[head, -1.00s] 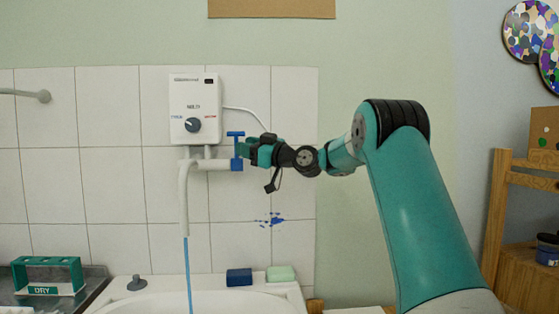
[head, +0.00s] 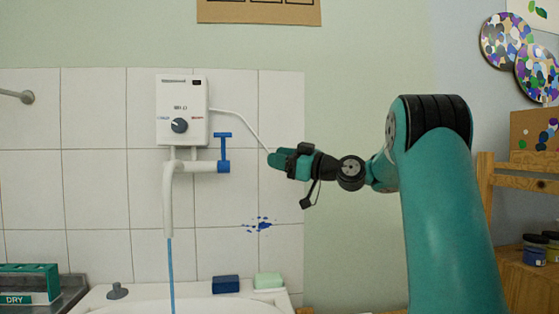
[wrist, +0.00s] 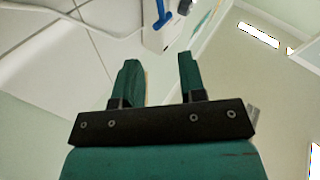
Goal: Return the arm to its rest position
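My gripper (head: 276,158) is in front of the tiled wall, to the right of the blue tap handle (head: 223,147) and clear of it. In the wrist view the two fingers of my gripper (wrist: 160,80) stand apart with nothing between them. My arm reaches in from the right of the head view, with its elbow raised. The white water heater (head: 182,110) hangs on the wall to the left, and a stream of blue water (head: 171,275) falls from its spout (head: 168,205).
Below is a white sink (head: 135,298) with a blue sponge (head: 226,284) and a green soap block (head: 269,281) on its rim. A rack marked DRY (head: 30,283) stands at the left. A wooden shelf (head: 487,215) with jars (head: 535,249) is at the right.

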